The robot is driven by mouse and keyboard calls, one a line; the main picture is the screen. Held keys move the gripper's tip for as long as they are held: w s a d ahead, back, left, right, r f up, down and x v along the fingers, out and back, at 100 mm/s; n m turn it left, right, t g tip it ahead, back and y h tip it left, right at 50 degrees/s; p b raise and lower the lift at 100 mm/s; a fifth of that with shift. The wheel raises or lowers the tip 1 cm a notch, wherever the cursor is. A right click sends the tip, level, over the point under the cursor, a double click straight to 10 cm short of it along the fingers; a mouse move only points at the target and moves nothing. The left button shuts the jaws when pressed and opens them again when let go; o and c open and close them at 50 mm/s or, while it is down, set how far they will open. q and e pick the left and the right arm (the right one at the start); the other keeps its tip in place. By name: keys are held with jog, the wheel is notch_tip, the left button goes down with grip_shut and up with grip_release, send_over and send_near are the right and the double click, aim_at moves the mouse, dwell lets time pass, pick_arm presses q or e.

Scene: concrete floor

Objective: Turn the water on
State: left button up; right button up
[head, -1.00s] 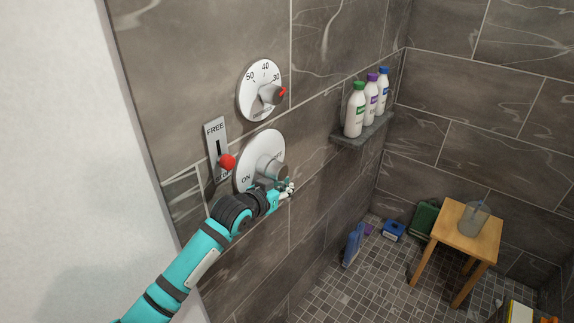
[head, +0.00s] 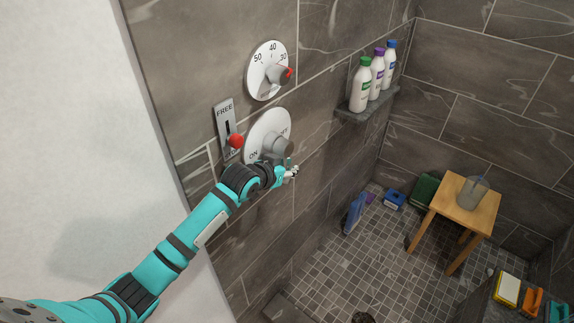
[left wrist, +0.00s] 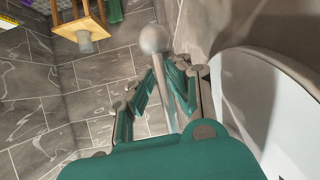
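The white round ON/OFF water dial (head: 256,138) is on the tiled wall, with a grey knob (head: 280,146) at its middle. In the left wrist view, a grey lever with a ball end (left wrist: 153,39) runs between my left gripper's fingers (left wrist: 160,78); the dial's white plate (left wrist: 262,125) is at the right. The fingertips lie close on both sides of the lever and appear closed on it. In the head view, my left gripper (head: 289,172) is just below the knob, its grip too small to make out. My right gripper does not show.
A temperature dial (head: 260,76) is above, and a FREE slider with a red knob (head: 235,141) is at the left. Several bottles stand on a wall shelf (head: 366,107). A wooden stool (head: 455,208) with a cup stands on the floor to the right.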

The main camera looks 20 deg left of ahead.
pick_arm(q)
jog(key=o, duration=0.3)
jog(key=shift+f, duration=0.15)
jog(key=shift+w+a+r, duration=0.1)
jog(key=shift+r, duration=0.1)
jog(key=v, duration=1.1)
jog(key=shift+s+r, duration=0.15)
jog(key=shift+s, duration=0.25)
